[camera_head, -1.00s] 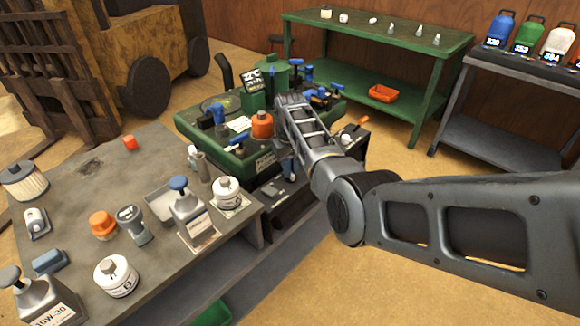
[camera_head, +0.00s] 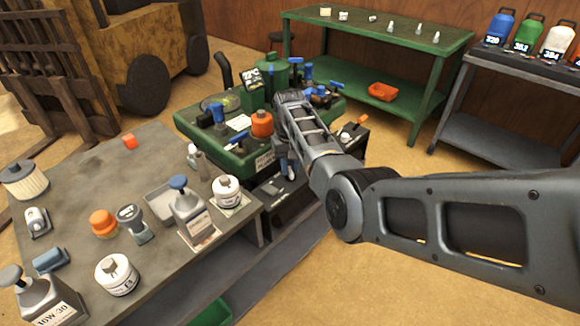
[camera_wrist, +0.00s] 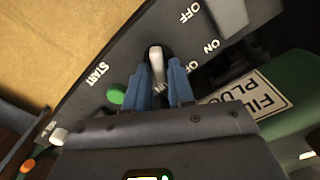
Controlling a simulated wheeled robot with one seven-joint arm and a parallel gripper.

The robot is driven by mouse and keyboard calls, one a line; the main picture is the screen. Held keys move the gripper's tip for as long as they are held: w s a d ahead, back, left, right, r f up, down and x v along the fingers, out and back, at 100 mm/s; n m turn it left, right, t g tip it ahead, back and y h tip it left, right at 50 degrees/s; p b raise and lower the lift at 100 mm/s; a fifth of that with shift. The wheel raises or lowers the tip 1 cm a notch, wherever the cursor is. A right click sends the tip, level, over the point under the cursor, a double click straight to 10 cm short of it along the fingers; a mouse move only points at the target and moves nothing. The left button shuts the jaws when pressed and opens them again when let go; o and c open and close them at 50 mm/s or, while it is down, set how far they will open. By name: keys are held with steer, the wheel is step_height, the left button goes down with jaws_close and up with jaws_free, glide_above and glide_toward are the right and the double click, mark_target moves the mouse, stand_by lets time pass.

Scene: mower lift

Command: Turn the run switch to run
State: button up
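In the wrist view, a pale lever-like switch (camera_wrist: 156,66) stands on a dark panel (camera_wrist: 128,52) lettered OFF, ON and START. My gripper (camera_wrist: 160,72) has its blue fingers on either side of this switch, with a narrow gap between them. I cannot tell whether they press on it. The switch's base is hidden between the fingers. A green button (camera_wrist: 116,93) sits on the panel left of the fingers, near START. In the head view, the green mower (camera_head: 212,143) stands beyond the workbench, and my arm mostly hides the panel and fingers.
A grey workbench (camera_head: 75,190) with bottles, caps and filters stands at left. A green deck with a FILL PLUG label (camera_wrist: 262,96) lies close right of my gripper. A green table (camera_head: 355,35) and a dark shelf (camera_head: 490,75) stand behind. Open floor lies at right.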

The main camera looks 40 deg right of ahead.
mark_target(290, 170)
steer(key=shift+o, duration=1.3)
step_height(290, 170, up, 8)
steer(key=shift+f, duration=0.15)
